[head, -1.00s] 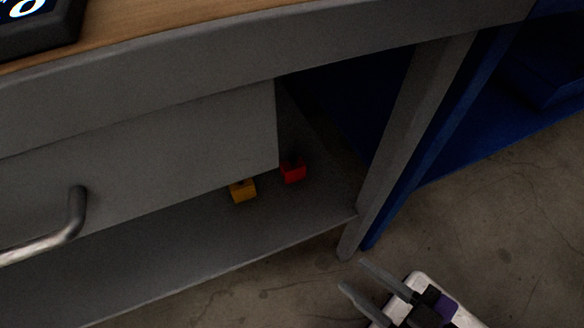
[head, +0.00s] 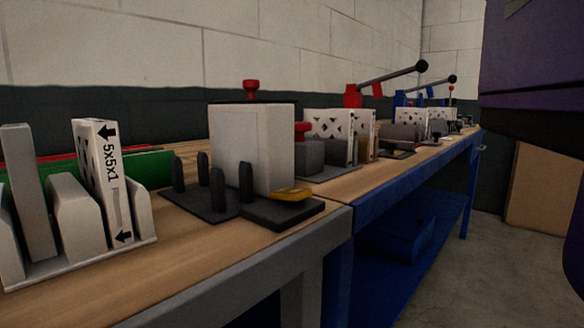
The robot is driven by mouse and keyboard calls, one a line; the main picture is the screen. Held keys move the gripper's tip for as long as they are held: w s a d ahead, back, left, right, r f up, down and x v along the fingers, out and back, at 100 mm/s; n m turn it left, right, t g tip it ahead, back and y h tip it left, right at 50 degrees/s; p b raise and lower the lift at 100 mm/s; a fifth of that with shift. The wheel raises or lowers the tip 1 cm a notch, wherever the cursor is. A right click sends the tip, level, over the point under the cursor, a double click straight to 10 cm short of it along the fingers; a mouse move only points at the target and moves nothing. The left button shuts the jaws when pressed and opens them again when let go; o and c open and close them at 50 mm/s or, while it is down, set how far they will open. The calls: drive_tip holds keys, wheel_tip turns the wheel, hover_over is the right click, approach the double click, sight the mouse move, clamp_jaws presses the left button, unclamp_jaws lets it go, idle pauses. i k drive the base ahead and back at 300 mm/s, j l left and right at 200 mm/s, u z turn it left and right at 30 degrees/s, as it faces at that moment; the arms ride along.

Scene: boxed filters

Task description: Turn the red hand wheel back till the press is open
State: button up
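No part that I can make out clearly as a red hand wheel shows in the head view. A red knob-like part (head: 251,87) stands above the pale box-shaped block (head: 252,148) on the near bench. A smaller red part (head: 302,130) sits on a grey block just right of it. Farther back is a red lever device (head: 354,96) with a long dark handle ending in a black ball. I cannot tell which of these belongs to the press, or whether it is open. My gripper is out of view.
A white box marked 5x5x1 (head: 101,170) stands in a pale holder at left. A dark base with several posts (head: 200,200) and a black pad with a yellow part (head: 290,194) are near the bench edge. A blue bench (head: 390,190) continues behind; floor at right is clear.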

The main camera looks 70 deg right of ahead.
sight(301, 128)
drive_tip(key=z, duration=1)
drive_tip(key=k+l+u, duration=0.25)
drive_tip(key=u, duration=0.2)
drive_tip(key=k+l+u, duration=0.1)
drive_tip(key=k+u, duration=0.2)
drive_tip(key=u, duration=0.2)
drive_tip(key=k+u, duration=0.45)
drive_tip(key=i, duration=0.1)
